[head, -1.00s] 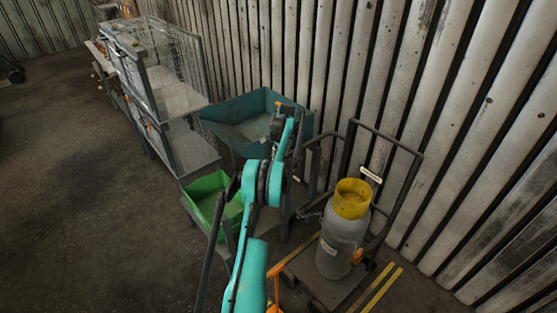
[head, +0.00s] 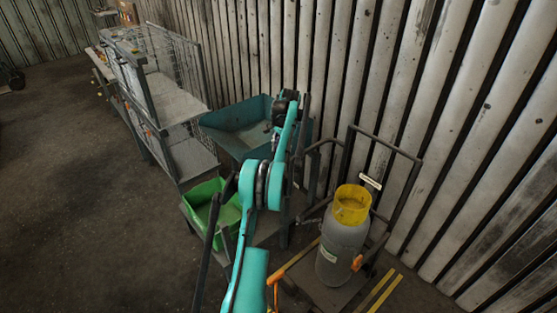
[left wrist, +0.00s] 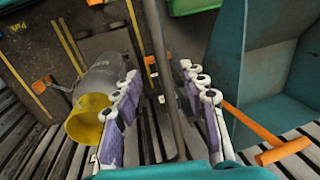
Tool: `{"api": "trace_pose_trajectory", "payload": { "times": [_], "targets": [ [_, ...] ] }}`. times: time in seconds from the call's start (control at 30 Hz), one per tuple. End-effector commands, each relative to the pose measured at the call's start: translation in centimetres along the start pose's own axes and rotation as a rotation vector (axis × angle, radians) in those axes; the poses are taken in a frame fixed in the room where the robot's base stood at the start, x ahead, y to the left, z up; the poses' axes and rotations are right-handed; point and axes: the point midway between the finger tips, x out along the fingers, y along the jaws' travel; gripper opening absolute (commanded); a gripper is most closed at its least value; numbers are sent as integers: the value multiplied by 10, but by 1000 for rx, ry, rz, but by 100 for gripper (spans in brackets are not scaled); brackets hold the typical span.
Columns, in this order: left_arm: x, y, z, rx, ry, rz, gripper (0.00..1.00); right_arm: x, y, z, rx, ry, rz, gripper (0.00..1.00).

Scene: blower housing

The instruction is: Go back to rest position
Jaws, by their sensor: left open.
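My left arm reaches away from me through the middle of the head view, and its dark wrist end is in front of the teal bin (head: 228,115). The gripper's fingers are too small to make out there. In the left wrist view my left gripper (left wrist: 158,82) is open, its two purple and white fingers well apart. A dark metal bar (left wrist: 165,75) shows in the gap, seemingly beyond the fingers; neither finger visibly touches it. My right gripper is in neither view.
A grey cylinder with a yellow collar (head: 351,203) stands on a trolley (head: 392,143) at the right. A green bin (head: 203,192) lies left of my arm, below the teal bin. A wire-sided shelf (head: 187,104) stands behind.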

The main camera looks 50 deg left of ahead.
Motion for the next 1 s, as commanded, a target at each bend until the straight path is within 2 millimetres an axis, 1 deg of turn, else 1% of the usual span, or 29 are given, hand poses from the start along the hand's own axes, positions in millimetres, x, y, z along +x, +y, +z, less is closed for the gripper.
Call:
{"api": "trace_pose_trajectory", "payload": {
  "times": [0.03,0.1,0.23,0.83,0.93,0.97,1.0],
  "targets": [
    [-8,0,0,0,0,0,42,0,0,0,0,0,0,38],
    [-16,0,0,0,0,0,42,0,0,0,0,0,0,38],
    [-23,0,0,0,0,0,42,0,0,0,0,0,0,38],
    [-25,1,0,1,1,0,42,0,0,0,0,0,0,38],
    [-35,10,-4,2,12,-3,42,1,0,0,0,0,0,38],
    [-41,16,-6,3,19,-5,42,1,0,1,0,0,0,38],
    [-51,26,-9,2,31,-8,42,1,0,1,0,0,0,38]
  ]
}}
